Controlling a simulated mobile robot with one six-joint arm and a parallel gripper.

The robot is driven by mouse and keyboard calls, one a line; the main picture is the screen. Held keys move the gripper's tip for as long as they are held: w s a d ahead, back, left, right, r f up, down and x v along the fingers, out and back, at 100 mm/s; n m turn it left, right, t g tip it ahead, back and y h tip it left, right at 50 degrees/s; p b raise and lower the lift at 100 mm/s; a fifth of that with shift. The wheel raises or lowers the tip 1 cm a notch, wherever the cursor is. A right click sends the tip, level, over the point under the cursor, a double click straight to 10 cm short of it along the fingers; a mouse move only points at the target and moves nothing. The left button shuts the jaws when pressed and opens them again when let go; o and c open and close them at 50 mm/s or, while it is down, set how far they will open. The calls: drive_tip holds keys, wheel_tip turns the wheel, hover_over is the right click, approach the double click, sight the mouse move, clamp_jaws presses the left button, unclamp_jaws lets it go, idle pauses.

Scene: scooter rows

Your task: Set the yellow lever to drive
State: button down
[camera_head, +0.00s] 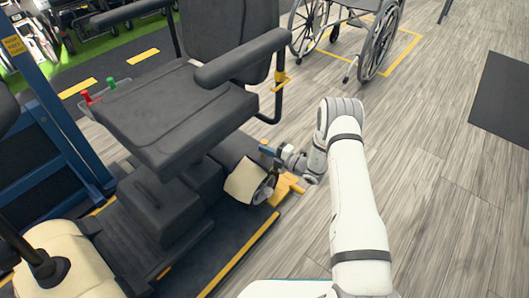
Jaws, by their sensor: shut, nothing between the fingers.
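A mobility scooter with a dark seat (170,115) and cream bodywork stands left of my arm. A yellow lever-like part (288,188) sticks out low beside its rear wheel (262,190), partly behind my wrist; any drive marking on it is too small to read. My gripper (266,150) is shut and empty, just above the wheel and above and left of the low yellow part. I cannot tell whether it touches the scooter.
A wheelchair (350,25) stands behind on a yellow-marked floor bay. A blue frame post (60,110) rises at the left. The wooden floor (440,180) on the right is clear, with a dark mat (505,100) beyond.

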drive_tip(key=shift+w+d+m, duration=0.2)
drive_tip(key=shift+w+m, duration=0.05)
drive_tip(key=shift+m, duration=0.35)
drive_tip(key=shift+w+d, duration=0.2)
drive_tip(key=shift+w, duration=0.1)
drive_tip(key=shift+s+a+r, duration=0.3)
drive_tip(key=shift+a, duration=0.05)
drive_tip(key=shift+s+a+r+p, duration=0.35)
drive_tip(key=shift+s+a+p, duration=0.15)
drive_tip(key=shift+a, duration=0.05)
drive_tip(key=shift+s+a+r+p, duration=0.3)
drive_tip(key=shift+s+a+p, duration=0.15)
drive_tip(key=shift+a+p, duration=0.05)
drive_tip(key=p+v, duration=0.2)
drive_tip(key=v, duration=0.8)
drive_tip(key=shift+f, duration=0.4)
drive_tip(key=shift+r, duration=0.15)
